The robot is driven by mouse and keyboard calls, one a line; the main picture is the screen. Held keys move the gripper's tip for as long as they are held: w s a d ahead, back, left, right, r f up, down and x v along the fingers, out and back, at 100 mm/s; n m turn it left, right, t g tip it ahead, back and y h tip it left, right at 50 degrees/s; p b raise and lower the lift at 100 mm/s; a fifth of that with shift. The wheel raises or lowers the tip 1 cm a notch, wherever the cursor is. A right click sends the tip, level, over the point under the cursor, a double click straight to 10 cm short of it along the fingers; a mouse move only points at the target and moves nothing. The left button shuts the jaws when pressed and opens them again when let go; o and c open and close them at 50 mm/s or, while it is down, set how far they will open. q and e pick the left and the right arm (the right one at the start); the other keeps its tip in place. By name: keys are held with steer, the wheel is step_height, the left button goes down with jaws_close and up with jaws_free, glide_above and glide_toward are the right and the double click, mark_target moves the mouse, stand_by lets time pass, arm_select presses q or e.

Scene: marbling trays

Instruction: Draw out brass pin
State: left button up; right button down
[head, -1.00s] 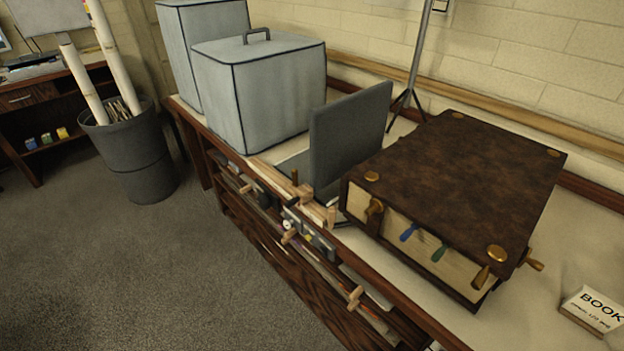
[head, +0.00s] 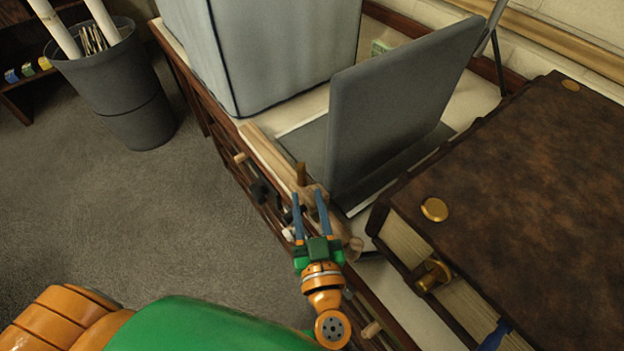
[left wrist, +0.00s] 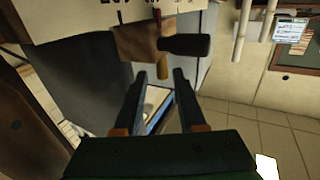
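A short upright brass-brown pin (head: 301,173) stands at a wooden block (head: 313,192) on the counter's front edge, beside the grey upright panel. My left gripper (head: 308,193) is open, its two blue fingers apart, close to the block and pin. I cannot tell whether they touch. In the left wrist view the open fingers (left wrist: 160,75) point toward the wooden block (left wrist: 134,42) and a dark rounded handle (left wrist: 184,45). My right gripper is out of view.
The grey panel (head: 390,110) stands just behind the block. A large brown book (head: 530,190) with brass fittings lies to the right. A grey covered box (head: 265,50) stands at the back left. Open floor (head: 130,220) lies left of the counter, with a bin (head: 120,90).

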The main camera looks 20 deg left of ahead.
mark_target(302, 178)
arm_select(q)
steer(key=p+x, duration=0.2)
steer(key=x, duration=0.5)
steer(key=shift+s+a+p, duration=0.1)
steer(key=shift+p, duration=0.25)
steer(key=shift+a, duration=0.1)
jaws_close()
stand_by(1.1)
